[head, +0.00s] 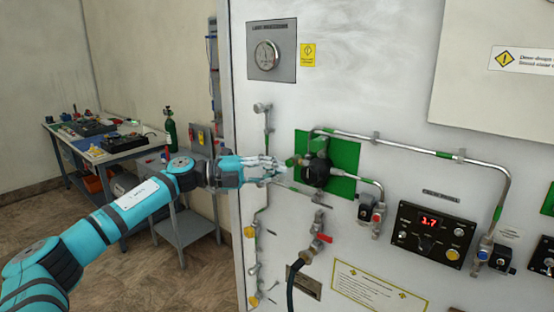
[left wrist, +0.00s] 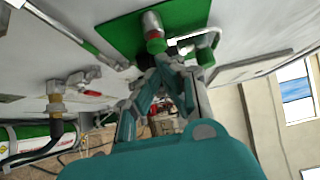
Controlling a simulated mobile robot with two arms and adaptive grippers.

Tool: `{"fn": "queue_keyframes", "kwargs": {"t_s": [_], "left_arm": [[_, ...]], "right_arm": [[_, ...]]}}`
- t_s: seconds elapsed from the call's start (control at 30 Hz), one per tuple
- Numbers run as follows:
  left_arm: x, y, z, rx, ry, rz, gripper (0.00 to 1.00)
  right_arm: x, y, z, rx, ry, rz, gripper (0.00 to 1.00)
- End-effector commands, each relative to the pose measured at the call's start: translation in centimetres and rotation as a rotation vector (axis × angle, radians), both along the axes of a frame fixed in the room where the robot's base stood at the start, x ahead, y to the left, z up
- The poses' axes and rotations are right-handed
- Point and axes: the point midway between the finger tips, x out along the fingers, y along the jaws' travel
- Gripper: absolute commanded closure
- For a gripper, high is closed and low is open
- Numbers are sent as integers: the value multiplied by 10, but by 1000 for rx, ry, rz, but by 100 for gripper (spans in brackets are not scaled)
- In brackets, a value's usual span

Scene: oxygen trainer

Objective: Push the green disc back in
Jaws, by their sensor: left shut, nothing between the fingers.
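The green disc (left wrist: 156,46) shows in the left wrist view as a small green end on a silver fitting with a red band, in front of the green panel (left wrist: 110,30). In the head view the green panel (head: 346,152) carries a black round regulator body (head: 318,169), and a small green spot at its left side seems to be the disc. My left gripper (head: 284,168) is shut and empty, just left of the regulator. In the left wrist view its fingertips (left wrist: 170,62) are right by the disc; I cannot tell whether they touch. My right gripper is not in view.
A metal pipe (head: 410,147) runs right from the green panel. Below are a red-handled valve (head: 322,238) with a black hose and a black box with a red display (head: 430,228). A workbench (head: 105,145) and green cylinder (head: 170,128) stand behind my left arm.

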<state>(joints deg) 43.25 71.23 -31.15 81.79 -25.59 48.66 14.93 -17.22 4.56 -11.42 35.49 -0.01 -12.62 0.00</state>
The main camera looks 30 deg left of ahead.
Motion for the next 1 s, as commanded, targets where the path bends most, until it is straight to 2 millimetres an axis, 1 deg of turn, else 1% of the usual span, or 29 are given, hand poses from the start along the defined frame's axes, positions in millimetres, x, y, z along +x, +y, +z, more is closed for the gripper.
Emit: {"fn": "queue_keyframes", "kwargs": {"t_s": [0.03,0.1,0.43,0.67,0.77,1.0], "left_arm": [[3,-1,2,-1,0,-1,100],[5,-1,1,1,1,-2,100],[6,-1,-1,1,1,-1,100],[21,-2,3,-2,-1,0,100],[22,-1,-1,1,0,1,100],[22,-1,-2,2,1,5,100]], "right_arm": [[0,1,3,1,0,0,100],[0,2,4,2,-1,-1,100],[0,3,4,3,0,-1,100],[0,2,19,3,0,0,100],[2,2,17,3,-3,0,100],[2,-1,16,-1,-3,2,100]]}}
